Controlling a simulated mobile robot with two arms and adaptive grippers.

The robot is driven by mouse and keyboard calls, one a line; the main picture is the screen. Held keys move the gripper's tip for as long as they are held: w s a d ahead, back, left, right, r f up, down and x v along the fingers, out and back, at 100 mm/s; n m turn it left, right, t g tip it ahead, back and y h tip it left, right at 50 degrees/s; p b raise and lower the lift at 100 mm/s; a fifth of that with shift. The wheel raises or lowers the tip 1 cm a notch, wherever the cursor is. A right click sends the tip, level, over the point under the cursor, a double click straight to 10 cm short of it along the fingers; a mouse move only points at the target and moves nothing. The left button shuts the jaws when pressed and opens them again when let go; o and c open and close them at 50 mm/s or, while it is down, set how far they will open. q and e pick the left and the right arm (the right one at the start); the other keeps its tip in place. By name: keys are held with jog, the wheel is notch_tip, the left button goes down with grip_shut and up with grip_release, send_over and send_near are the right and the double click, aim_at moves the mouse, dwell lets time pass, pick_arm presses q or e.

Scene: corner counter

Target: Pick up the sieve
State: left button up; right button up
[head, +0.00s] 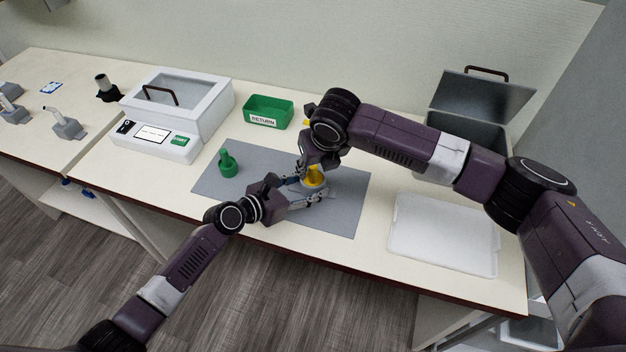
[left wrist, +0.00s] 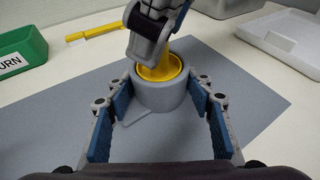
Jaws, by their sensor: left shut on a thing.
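A round grey cup (left wrist: 160,97) stands on the grey mat with a yellow round piece (left wrist: 163,68) in its mouth. The yellow piece also shows in the head view (head: 315,176). I cannot tell surely which of the two is the sieve. My left gripper (head: 311,190) is shut on the grey cup, with its blue-padded fingers on either side in the left wrist view. My right gripper (left wrist: 152,42) points down right over the yellow piece. Its fingertips overlap that piece, and I cannot tell whether they grip it.
On the grey mat (head: 340,215) stands a green tool (head: 228,164). Behind are a green RETURN bin (head: 269,112) and a white lidded machine (head: 190,105). A yellow stick (left wrist: 90,33) lies beyond the mat. A white tray (head: 440,235) and an open grey bin (head: 470,130) are at right.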

jog(key=shift+x, duration=1.1)
jog(key=c, duration=1)
jog(key=shift+r, duration=0.1)
notch_tip(320, 180, up, 10)
jog(key=shift+f, duration=0.1)
